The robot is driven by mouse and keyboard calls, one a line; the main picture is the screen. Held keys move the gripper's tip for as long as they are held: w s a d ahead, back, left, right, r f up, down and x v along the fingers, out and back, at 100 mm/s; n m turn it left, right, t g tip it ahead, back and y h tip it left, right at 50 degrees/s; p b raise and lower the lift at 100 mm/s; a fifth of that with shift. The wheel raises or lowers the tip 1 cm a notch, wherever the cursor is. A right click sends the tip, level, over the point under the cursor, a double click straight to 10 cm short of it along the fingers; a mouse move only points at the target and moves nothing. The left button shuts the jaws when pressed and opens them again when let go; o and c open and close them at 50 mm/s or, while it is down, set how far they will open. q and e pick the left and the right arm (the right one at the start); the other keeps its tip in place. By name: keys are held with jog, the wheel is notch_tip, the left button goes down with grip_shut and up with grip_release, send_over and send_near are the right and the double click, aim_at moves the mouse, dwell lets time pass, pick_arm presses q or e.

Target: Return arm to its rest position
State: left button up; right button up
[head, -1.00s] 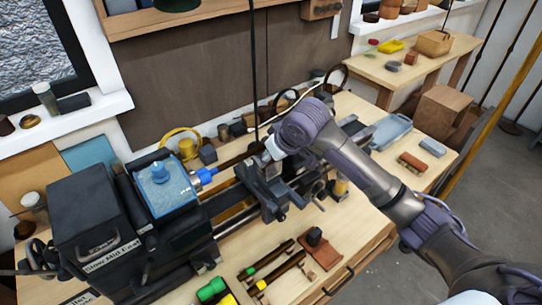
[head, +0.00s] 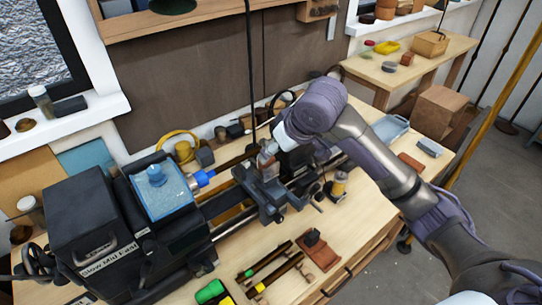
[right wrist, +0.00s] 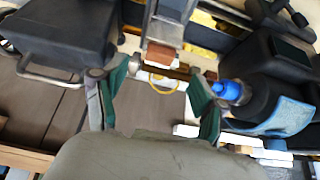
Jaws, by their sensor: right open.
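My right arm (head: 385,165) comes in from the right in the head view and reaches over the lathe. Its wrist (head: 305,120) hangs above and behind the lathe carriage (head: 265,195), and its fingers are mostly hidden there. In the right wrist view my right gripper (right wrist: 149,76) is open, with its two green-sided fingers spread apart and nothing held between them. The carriage with a reddish-brown block (right wrist: 163,54) shows beyond the gap. The blue chuck piece (right wrist: 232,90) shows beside the right-hand finger. My left gripper is not in view.
The lathe headstock (head: 160,190) stands left of the arm. A thin black pole (head: 250,70) rises close to the wrist. Tools with green and yellow handles (head: 212,291) lie at the bench front. The bench's right end holds a grey tray (head: 390,128). The floor at right is open.

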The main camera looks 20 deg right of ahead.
jog(key=a+v, duration=0.1)
jog(key=v, duration=0.4)
jog(key=s+a+f+g, duration=0.1)
jog(key=s+f, duration=0.4)
jog(key=f, duration=0.3)
jog(key=s+a+f, duration=0.2)
jog(key=s+f, duration=0.2)
jog(key=f, duration=0.3)
jog(key=s+d+f+m+g+h, duration=0.1)
jog(key=s+d+f, duration=0.3)
jog(key=s, duration=0.5)
jog(key=s+d+f+m+h, duration=0.1)
jog(key=s+f, duration=0.5)
jog(key=s, duration=0.3)
notch_tip(320, 180, down, 35)
jog(key=s+g+b, duration=0.2)
jog(key=b, duration=0.6)
jog(key=s+d+f+b, duration=0.1)
jog(key=s+f+b, duration=0.1)
jog(key=s+f, duration=0.6)
jog(key=s+d+f+g+b, duration=0.1)
jog(key=s+d+f+b, duration=0.1)
jog(key=s+f, duration=0.6)
notch_tip(320, 180, down, 5)
jog(key=shift+r+b, duration=0.1)
jog(key=shift+b, duration=0.75)
